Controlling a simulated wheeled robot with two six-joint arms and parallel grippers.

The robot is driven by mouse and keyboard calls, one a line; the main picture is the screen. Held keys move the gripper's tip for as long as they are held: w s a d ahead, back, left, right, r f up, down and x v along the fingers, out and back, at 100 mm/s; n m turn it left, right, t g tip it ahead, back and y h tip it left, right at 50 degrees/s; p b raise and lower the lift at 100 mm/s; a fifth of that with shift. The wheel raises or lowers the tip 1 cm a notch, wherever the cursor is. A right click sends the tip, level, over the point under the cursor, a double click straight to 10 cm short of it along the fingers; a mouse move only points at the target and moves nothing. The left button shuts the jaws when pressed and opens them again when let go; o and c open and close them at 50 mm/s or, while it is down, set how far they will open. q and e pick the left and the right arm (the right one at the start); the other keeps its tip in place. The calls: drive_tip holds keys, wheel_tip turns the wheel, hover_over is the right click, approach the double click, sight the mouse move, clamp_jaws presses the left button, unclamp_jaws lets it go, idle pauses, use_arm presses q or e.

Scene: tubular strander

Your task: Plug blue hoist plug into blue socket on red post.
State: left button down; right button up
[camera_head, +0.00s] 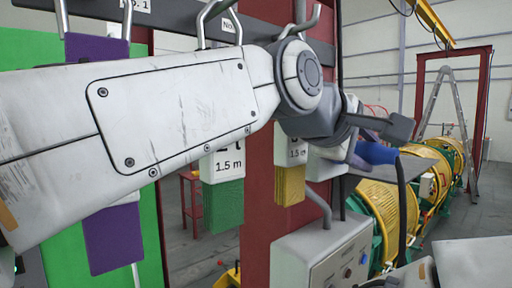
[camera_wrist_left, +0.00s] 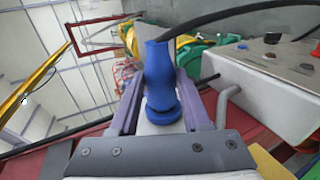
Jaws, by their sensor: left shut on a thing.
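My left gripper (camera_head: 372,145) is at the right side of the red post (camera_head: 270,225), its arm crossing the head view from the left. It is shut on the blue hoist plug (camera_head: 377,153), partly hidden by the gripper. In the left wrist view the plug (camera_wrist_left: 159,72) stands between the two fingers, with a black cable (camera_wrist_left: 215,15) leading off to the right. A wider blue ring shows at the plug's lower end; I cannot tell whether it belongs to the plug or the socket. The blue socket cannot be made out separately. My right gripper is not in view.
A grey control box (camera_head: 315,250) with buttons stands low beside the post. Purple (camera_head: 112,240), green (camera_head: 223,205) and yellow (camera_head: 290,186) strips hang from hooks behind my arm. Yellow strander drums (camera_head: 385,205) and a ladder (camera_head: 440,100) are further back.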

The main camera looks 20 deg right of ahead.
use_arm(q)
drive_tip(key=shift+w+a, duration=0.15)
drive_tip(key=shift+w, duration=0.15)
drive_tip(key=shift+c, duration=1.4)
unclamp_jaws()
drive_tip(key=shift+a, duration=0.1)
